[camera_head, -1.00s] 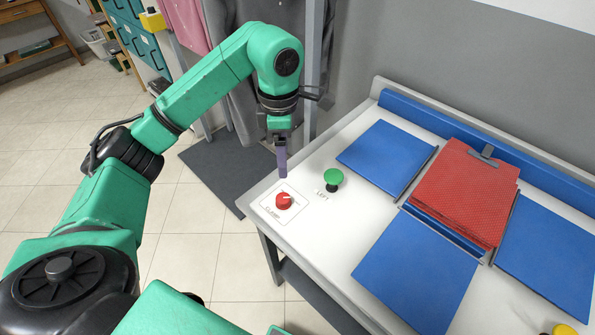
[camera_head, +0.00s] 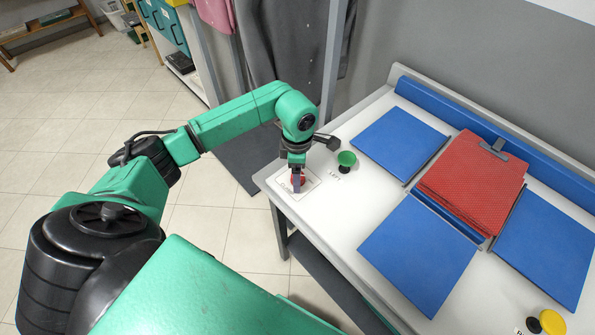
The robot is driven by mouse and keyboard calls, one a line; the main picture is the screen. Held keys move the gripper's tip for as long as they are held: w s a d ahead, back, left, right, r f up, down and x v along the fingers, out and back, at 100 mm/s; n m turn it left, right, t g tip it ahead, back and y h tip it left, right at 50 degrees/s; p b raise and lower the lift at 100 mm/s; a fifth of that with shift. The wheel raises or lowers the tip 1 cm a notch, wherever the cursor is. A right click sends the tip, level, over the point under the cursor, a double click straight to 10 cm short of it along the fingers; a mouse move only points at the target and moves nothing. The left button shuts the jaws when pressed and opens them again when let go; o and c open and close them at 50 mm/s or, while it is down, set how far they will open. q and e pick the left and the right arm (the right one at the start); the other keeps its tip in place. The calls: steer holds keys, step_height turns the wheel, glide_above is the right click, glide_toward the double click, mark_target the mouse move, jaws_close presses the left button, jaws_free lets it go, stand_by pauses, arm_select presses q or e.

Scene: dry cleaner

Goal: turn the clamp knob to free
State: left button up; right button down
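The red clamp knob (camera_head: 302,180) sits on a white label plate (camera_head: 311,191) at the near left corner of the white table. My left gripper (camera_head: 297,187) points down right at the knob and covers part of it. Its fingers overlap the knob in the picture; I cannot tell whether they touch or grip it, or how far apart they are. The knob's pointer mark and most of the label text are hidden. My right gripper is out of the picture.
A green button (camera_head: 347,158) stands close to the right of the gripper. Blue panels (camera_head: 418,255) surround a stack of red cloth (camera_head: 472,180) under a clip (camera_head: 494,148). A yellow button (camera_head: 552,322) is at the lower right. Grey garments (camera_head: 285,70) hang behind the arm.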

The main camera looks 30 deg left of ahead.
arm_select(q)
steer(key=c, duration=0.4)
steer(key=shift+w, duration=0.1)
jaws_close()
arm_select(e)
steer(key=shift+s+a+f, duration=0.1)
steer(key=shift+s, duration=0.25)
arm_select(q)
steer(key=shift+n+b, duration=0.3)
steer(key=shift+n, duration=0.1)
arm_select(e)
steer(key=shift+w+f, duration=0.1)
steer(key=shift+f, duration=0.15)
arm_select(q)
steer(key=n+b, duration=0.1)
steer(key=n, duration=0.1)
steer(key=shift+f+n+b, duration=0.1)
steer(key=shift+n+b, duration=0.2)
steer(key=shift+n, duration=0.1)
steer(key=n+b, duration=0.2)
steer(key=n, duration=0.3)
steer(key=n+b, duration=0.1)
steer(key=n, duration=0.3)
steer(key=shift+n+b, duration=0.3)
steer(key=shift+n, duration=0.1)
steer(key=shift+r+n+b, duration=0.2)
steer(key=shift+n+b, duration=0.25)
steer(key=shift+n, duration=1.85)
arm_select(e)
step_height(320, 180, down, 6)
